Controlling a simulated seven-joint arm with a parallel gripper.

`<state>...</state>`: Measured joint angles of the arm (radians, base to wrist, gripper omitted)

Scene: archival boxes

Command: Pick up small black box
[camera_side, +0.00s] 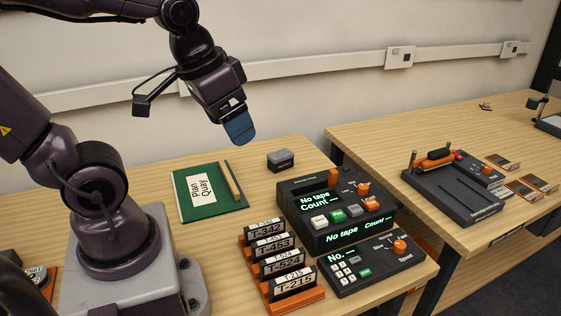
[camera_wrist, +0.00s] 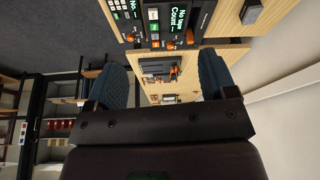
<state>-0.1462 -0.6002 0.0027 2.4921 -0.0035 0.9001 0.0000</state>
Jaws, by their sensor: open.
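The small black box (camera_side: 280,160) sits on the wooden table behind the tape console, right of the green board; its top looks grey. In the wrist view a small dark box with a grey top (camera_wrist: 251,11) shows at the top right, beyond the right finger. My gripper (camera_side: 238,128) hangs in the air above and to the left of the box in the side view, apart from it. In the wrist view my gripper's two blue fingers (camera_wrist: 160,82) are spread wide with nothing between them.
A green board (camera_side: 186,208) labelled "Plan Quay" lies left of the box. The black tape console (camera_side: 320,188) stands just in front of it. An orange rack (camera_side: 314,294) of labelled tapes and a keypad unit (camera_side: 345,281) are nearer. A second table (camera_side: 375,140) holds another device (camera_side: 455,200).

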